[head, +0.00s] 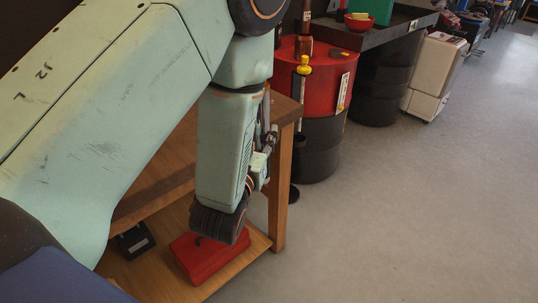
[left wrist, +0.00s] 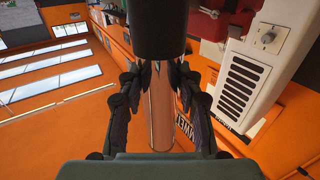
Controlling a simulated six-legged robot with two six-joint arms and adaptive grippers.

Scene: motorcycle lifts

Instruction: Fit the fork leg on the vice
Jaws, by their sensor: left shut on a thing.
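My left gripper (left wrist: 161,88) shows in the left wrist view, its dark fingers closed from both sides on the fork leg (left wrist: 160,118). The fork leg has a bright metal tube between the fingers and a thick black part (left wrist: 158,25) at the top of the picture. I cannot make out the vice for certain; a red thing (left wrist: 208,22) at the upper right of the wrist view is cut off. My right gripper is not in view.
A wooden bench (head: 280,195) has a red box (head: 195,262) on its lower shelf. A red and black drum (head: 318,120) and a dark bench (head: 365,40) stand behind. Floor at right is clear.

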